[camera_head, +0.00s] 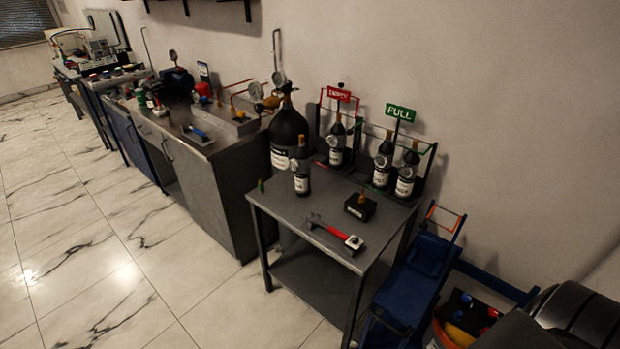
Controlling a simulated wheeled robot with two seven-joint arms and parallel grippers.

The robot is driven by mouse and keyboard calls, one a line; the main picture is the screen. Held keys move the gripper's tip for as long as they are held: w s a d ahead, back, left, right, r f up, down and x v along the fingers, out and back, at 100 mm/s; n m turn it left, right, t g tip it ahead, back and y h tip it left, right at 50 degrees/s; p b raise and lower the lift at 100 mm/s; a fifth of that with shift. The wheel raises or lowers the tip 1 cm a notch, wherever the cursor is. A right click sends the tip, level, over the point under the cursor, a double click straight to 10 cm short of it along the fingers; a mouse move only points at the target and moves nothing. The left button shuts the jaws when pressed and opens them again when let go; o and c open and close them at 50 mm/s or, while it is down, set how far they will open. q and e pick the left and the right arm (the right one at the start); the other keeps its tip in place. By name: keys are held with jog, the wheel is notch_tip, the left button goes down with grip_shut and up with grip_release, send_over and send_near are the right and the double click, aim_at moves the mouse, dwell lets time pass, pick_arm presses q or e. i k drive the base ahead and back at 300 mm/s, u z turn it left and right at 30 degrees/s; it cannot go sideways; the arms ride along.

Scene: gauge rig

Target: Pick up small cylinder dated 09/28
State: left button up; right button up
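Several small black cylinders with white labels stand upright at the grey table (290,207). One small cylinder (302,181) stands loose on the tabletop. One small cylinder (337,153) is in the rack under the red EMPTY sign (339,94). A left small cylinder (382,172) and a right small cylinder (404,184) are in the rack under the green FULL sign (400,112). The dates on the labels are too small to read, so I cannot tell which is 09/28. Neither gripper shows in the head view.
A red-handled tool (334,232) and a black block with a brass fitting (360,207) lie on the tabletop. A large black cylinder (287,132) stands behind its left end. A blue hand truck (415,270) stands to the right. Open tiled floor (100,240) is at left.

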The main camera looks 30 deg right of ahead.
aim_at(300, 165)
jog(key=z, duration=1.7)
jog(key=i, duration=0.45)
